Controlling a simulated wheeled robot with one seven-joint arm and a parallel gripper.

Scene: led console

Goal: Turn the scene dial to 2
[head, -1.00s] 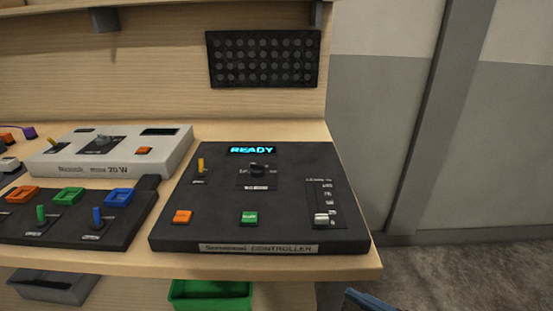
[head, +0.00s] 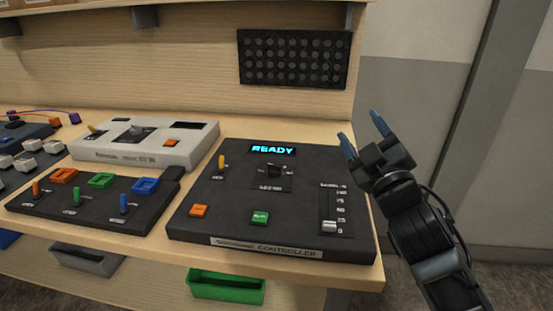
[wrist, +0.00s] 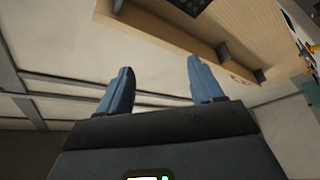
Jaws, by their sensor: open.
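The black controller box (head: 300,215) sits on the bench, its lit display (head: 272,149) reading READY. The scene dial (head: 274,171) is a black knob below the display, on a small plate whose lettering is too small to read. A yellow toggle, an orange button, a green button and a slider near 0 share the panel. My gripper (head: 360,128) is raised at the right of the box, apart from it, with its blue fingers spread and nothing between them. In the wrist view my gripper (wrist: 157,85) shows two parted fingers against the wall; the dial is not in that view.
A black switch panel (head: 95,215) and a grey-white box (head: 150,150) stand left of the controller. A dark perforated panel (head: 293,58) hangs behind it. Green (head: 227,287) and grey bins hang under the bench edge. The space above the controller is clear.

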